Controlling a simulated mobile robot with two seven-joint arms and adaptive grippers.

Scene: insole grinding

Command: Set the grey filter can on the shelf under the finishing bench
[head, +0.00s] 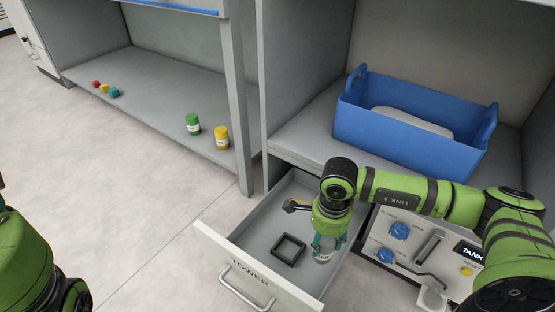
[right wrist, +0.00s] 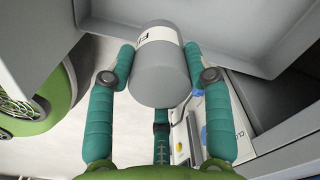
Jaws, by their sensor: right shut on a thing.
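My right gripper (head: 328,243) reaches down over the open drawer and is shut on the grey filter can (head: 323,257). In the right wrist view, the can (right wrist: 160,72) sits between the teal fingers (right wrist: 160,80), with a white label band around it. Whether the can touches the drawer floor I cannot tell. A low grey shelf (head: 150,108) under a bench at the upper left holds a green can (head: 193,125) and a yellow can (head: 222,138) near its right end. My left arm shows at the left edge; its gripper is out of view.
The drawer (head: 232,262) also holds a black square frame (head: 288,249) and a dark-headed tool (head: 296,206). A blue bin (head: 400,128) stands above it. A control panel (head: 405,240) is to its right. Small coloured pieces (head: 104,88) lie on the shelf's left; its middle is clear.

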